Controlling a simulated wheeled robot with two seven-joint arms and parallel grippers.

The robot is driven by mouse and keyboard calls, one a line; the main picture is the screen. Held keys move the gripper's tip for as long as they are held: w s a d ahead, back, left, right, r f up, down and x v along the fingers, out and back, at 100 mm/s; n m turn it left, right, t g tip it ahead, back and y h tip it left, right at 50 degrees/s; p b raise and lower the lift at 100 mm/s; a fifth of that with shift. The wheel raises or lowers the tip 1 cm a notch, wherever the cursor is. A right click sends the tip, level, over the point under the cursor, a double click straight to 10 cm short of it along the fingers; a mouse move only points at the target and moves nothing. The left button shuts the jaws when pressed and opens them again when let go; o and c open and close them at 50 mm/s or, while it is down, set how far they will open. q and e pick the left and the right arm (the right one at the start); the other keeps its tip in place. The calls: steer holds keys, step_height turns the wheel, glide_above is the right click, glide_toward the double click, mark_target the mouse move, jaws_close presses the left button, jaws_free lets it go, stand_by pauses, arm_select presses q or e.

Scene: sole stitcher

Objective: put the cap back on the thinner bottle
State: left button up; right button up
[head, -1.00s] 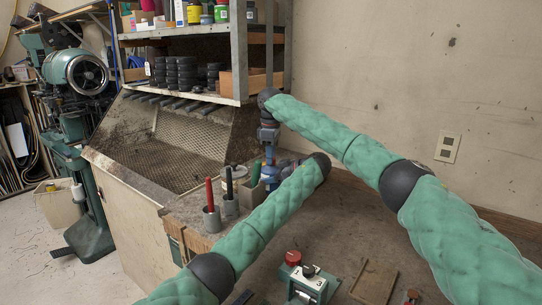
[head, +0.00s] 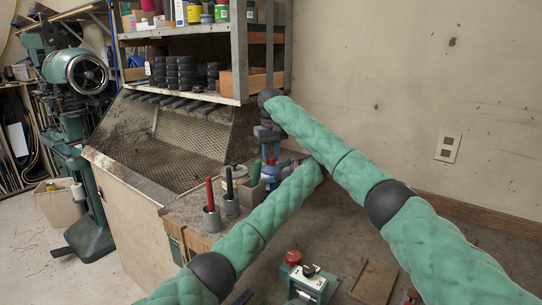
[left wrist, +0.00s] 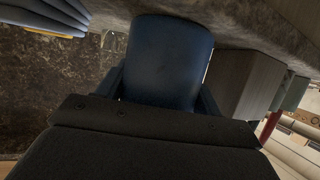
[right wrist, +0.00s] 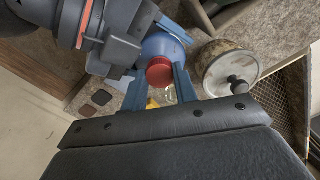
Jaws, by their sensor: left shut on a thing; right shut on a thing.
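The blue bottle (head: 270,178) is in my left gripper (right wrist: 125,55), at the back of the bench. It fills the space between the left jaws in the left wrist view (left wrist: 168,60). The red cap (right wrist: 160,72) is between the fingertips of my right gripper (right wrist: 157,88), shut on it. In the right wrist view the cap lies in front of the blue bottle's top (right wrist: 165,48). In the head view my right gripper (head: 271,148) is just above the bottle. I cannot tell whether cap and bottle touch.
A jar with a knobbed lid (right wrist: 228,68) stands close beside the bottle in the right wrist view. Grey cups (head: 211,219) with a red and a dark marker stand at the bench's left edge. A green device with a red knob (head: 305,283) is in front. A metal shelf (head: 190,100) is behind.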

steer(key=o, duration=1.2)
steer(key=shift+c, duration=0.2)
step_height(320, 180, up, 12)
steer(key=shift+w, duration=0.1)
arm_select(q)
steer(key=o, duration=2)
steer(key=shift+c, duration=0.2)
arm_select(e)
steer(key=shift+f, duration=0.1)
arm_select(q)
steer(key=b+v, duration=0.1)
steer(key=v, duration=0.5)
steer(key=shift+d+b, duration=0.25)
steer(key=shift+b, duration=0.05)
steer(key=shift+s+d+r, duration=0.3)
steer(key=shift+d+r, duration=0.05)
steer(key=shift+d, duration=0.2)
arm_select(e)
steer(key=shift+f, duration=0.8)
